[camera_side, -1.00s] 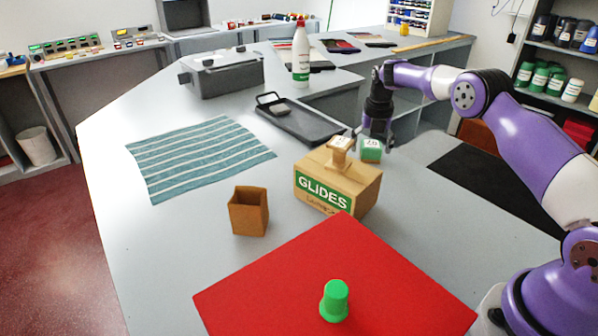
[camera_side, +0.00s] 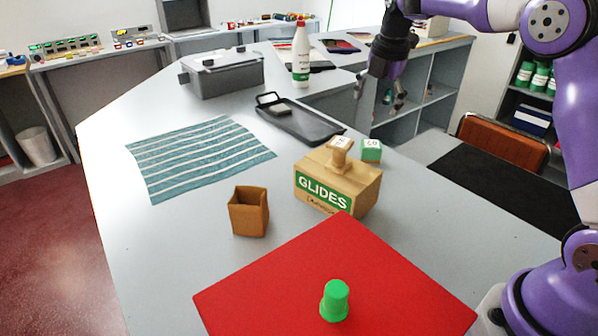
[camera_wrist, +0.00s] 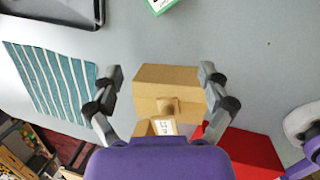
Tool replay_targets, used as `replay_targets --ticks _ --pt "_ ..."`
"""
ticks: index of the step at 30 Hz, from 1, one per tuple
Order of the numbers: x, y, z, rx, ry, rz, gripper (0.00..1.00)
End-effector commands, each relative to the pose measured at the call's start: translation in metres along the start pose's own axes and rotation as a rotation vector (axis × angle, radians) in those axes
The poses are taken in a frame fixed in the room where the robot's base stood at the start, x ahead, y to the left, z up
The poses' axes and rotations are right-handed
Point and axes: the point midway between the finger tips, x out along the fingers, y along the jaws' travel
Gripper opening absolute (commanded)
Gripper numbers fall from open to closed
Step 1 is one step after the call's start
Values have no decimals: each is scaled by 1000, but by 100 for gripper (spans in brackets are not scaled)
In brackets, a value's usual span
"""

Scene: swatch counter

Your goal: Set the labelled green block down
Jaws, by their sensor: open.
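The labelled green block (camera_side: 371,150) has a white label on top. It rests on the grey counter just behind the right part of the cardboard GLIDES box (camera_side: 338,188). The wrist view shows part of the block (camera_wrist: 160,5), cut off by the top edge, with bare counter between it and the box (camera_wrist: 168,82). My gripper (camera_side: 380,97) is open and empty, well above the block in the side view. Its spread fingers (camera_wrist: 161,72) frame the box in the wrist view, and nothing is between them at their height.
A wooden piece with a pale label (camera_side: 340,150) stands on the box. A black tray (camera_side: 318,128) lies behind. A brown open container (camera_side: 248,213), striped cloth (camera_side: 195,155) and red mat (camera_side: 250,290) with a green cup-like object (camera_side: 335,300) are nearby.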

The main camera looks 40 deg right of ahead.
Motion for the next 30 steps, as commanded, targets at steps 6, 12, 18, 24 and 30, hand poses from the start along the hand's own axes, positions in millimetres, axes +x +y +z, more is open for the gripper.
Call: replay_targets --ticks 6,12,18,24,30 --pt "-73 -53 -67 693 35 127 89" --pt "-87 -121 -124 1309 166 192 89" --pt "-74 -164 -156 1694 285 187 89" --pt "-68 -175 -164 1800 318 175 89" --pt "-68 -174 -164 1801 317 175 89"
